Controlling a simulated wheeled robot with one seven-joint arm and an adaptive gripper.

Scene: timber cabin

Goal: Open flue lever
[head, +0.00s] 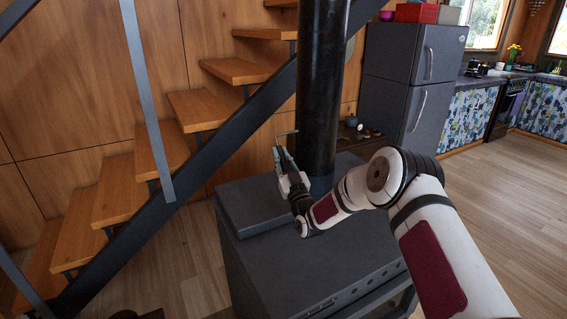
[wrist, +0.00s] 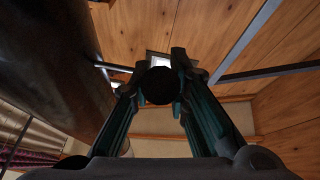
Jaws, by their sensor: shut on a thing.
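The flue pipe (head: 318,85) is a thick black upright tube rising from the dark stove (head: 310,250). A thin lever (head: 287,133) sticks out to the left of the pipe, low above the stove top. My gripper (head: 279,152) points up beside the pipe, with its fingers at the lever. In the wrist view, the pipe (wrist: 55,65) fills the left side, and a dark round knob (wrist: 158,87) sits between my fingertips. My gripper is shut on this knob. A thin pale rod (wrist: 112,67) runs from the pipe towards the fingers; its far end is partly hidden.
A wooden staircase (head: 232,71) with a dark sloping beam stands behind and left of the stove. A grey fridge (head: 410,85) stands behind to the right. Open wooden floor (head: 500,190) lies at the right.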

